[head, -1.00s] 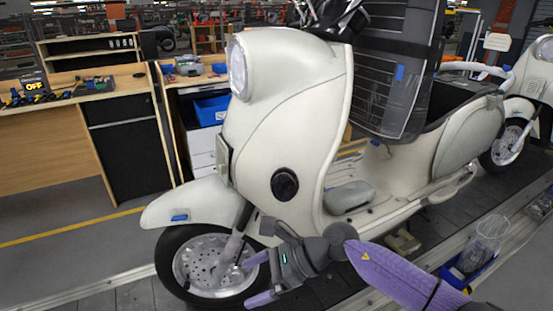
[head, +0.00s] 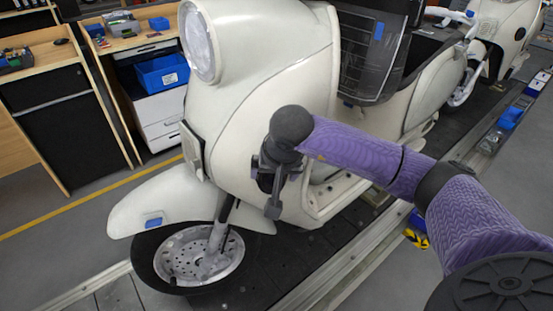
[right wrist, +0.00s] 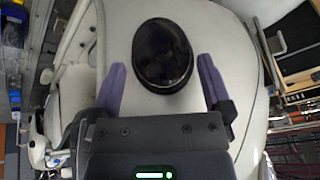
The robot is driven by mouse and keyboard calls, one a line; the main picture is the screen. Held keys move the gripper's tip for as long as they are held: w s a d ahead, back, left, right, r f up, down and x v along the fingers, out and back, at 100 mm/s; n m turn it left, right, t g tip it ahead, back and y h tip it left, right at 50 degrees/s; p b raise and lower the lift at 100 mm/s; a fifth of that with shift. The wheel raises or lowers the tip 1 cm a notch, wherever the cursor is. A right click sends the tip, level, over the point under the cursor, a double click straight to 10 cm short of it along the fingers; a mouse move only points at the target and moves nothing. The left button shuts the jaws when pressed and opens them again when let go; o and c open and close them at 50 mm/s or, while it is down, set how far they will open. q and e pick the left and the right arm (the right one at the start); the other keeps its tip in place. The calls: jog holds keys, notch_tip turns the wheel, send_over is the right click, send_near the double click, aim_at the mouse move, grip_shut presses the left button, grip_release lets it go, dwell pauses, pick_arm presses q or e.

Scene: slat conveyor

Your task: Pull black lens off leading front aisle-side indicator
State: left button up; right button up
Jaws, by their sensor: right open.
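The black lens (right wrist: 162,55) is a glossy dark oval on the cream front panel of the leading scooter (head: 262,60). It shows in the right wrist view, beyond and between the two purple fingers. My right gripper (right wrist: 162,85) is open and empty, with one finger to each side of the lens's lower part. I cannot tell whether the fingertips touch the panel. In the head view my right wrist and gripper (head: 270,185) are in front of the panel and hide the lens. My left gripper is not in view.
A second cream scooter (head: 500,28) stands behind at the upper right. A workbench (head: 125,42) with a blue bin (head: 162,72) is at the left. The dark slat conveyor (head: 265,262) runs under the front wheel (head: 190,258). A yellow floor line (head: 90,195) crosses the left side.

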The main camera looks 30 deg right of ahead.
jog(key=shift+x, duration=1.35)
jog(key=c, duration=0.9)
jog(key=shift+s+a, duration=0.1)
jog(key=shift+s, duration=0.05)
jog(key=shift+s+a, duration=0.2)
jog(key=shift+s, duration=0.1)
jog(key=shift+s+a+r, duration=0.1)
jog(key=shift+s+a, duration=0.25)
jog(key=shift+s, duration=0.25)
jog(key=shift+s, duration=0.1)
jog(key=shift+s+a+p, duration=0.2)
jog(key=shift+s+p, duration=0.05)
jog(key=shift+p, duration=0.1)
dwell(0.3)
jog(key=shift+s+a, duration=0.5)
jog(key=shift+s, duration=0.25)
